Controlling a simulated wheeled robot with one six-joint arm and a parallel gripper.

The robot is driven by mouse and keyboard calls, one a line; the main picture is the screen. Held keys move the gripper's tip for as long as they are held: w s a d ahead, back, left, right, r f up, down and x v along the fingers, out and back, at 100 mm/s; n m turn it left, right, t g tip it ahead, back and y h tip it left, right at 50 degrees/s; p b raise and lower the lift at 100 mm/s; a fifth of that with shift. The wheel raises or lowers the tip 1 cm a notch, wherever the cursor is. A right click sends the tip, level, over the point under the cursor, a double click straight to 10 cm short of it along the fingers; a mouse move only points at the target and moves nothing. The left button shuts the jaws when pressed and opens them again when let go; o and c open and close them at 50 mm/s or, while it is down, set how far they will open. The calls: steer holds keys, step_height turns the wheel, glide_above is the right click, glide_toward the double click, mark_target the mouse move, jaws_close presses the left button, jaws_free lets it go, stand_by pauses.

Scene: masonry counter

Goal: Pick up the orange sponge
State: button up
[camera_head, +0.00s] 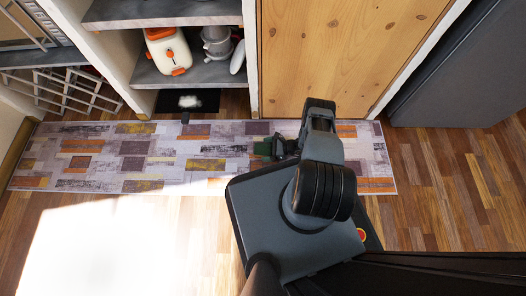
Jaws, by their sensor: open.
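I cannot make out an orange sponge in the head view. My gripper (268,148) shows at the end of my folded arm, small and dark, above the patterned rug. Its jaws are open, with nothing visible between them. My own arm hides part of the rug around and behind it.
A patterned rug (100,150) lies on the wooden floor (445,190). Behind it stand grey shelves (190,75) with a white and orange appliance (168,50) and a grey appliance (217,45). A wooden door panel (340,60) and a dark cabinet (460,75) are to the right. A white rack (75,92) stands left.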

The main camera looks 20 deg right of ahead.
steer(key=shift+a, duration=0.1)
steer(key=c, duration=1)
